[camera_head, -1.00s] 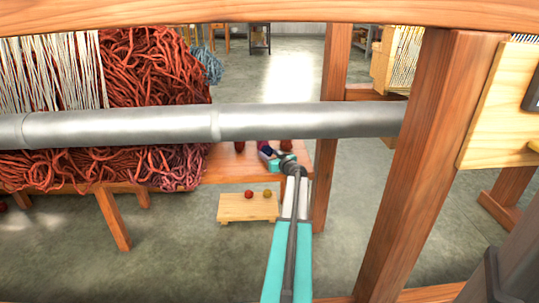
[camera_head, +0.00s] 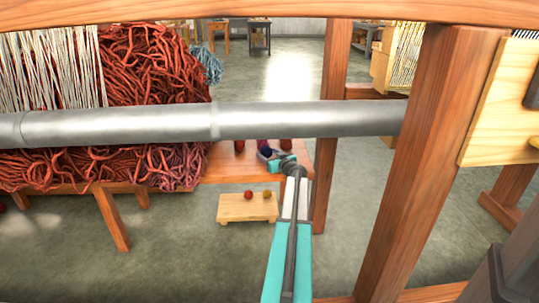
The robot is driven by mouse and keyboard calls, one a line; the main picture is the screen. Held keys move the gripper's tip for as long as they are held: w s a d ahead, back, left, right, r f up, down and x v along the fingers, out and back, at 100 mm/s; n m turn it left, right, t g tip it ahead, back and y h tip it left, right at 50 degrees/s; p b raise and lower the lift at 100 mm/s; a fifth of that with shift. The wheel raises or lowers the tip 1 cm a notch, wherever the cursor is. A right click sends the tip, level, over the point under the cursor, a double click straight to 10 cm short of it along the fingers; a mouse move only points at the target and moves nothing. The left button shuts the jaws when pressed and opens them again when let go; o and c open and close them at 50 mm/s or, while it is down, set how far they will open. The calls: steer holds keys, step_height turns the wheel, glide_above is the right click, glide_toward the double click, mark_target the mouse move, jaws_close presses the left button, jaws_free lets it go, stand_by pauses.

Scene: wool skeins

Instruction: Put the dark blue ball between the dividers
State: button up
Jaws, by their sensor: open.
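A small dark blue ball (camera_head: 265,152) shows on the wooden bench, just below the grey bar and partly hidden by my gripper. My gripper (camera_head: 270,157) is small in the view, at the end of my teal and grey arm. It is open and at the ball; whether the fingers touch it I cannot tell. A purple thing shows just behind the ball, cut off by the bar. Dark red rounded things (camera_head: 239,146) stand on the bench to either side. I cannot make out the dividers.
A thick grey bar (camera_head: 300,120) and a wooden post (camera_head: 430,160) of the loom stand in front. Red yarn (camera_head: 150,70) hangs at left. The wooden bench (camera_head: 225,172) is behind. A low stool (camera_head: 235,211) below holds a red ball (camera_head: 248,195) and an ochre ball (camera_head: 267,195).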

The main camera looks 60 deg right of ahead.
steer(key=shift+r+p, duration=0.3)
steer(key=shift+p, duration=0.2)
steer(key=shift+p+v, duration=0.5)
steer(key=shift+v, duration=5.5)
steer(key=shift+f, duration=0.1)
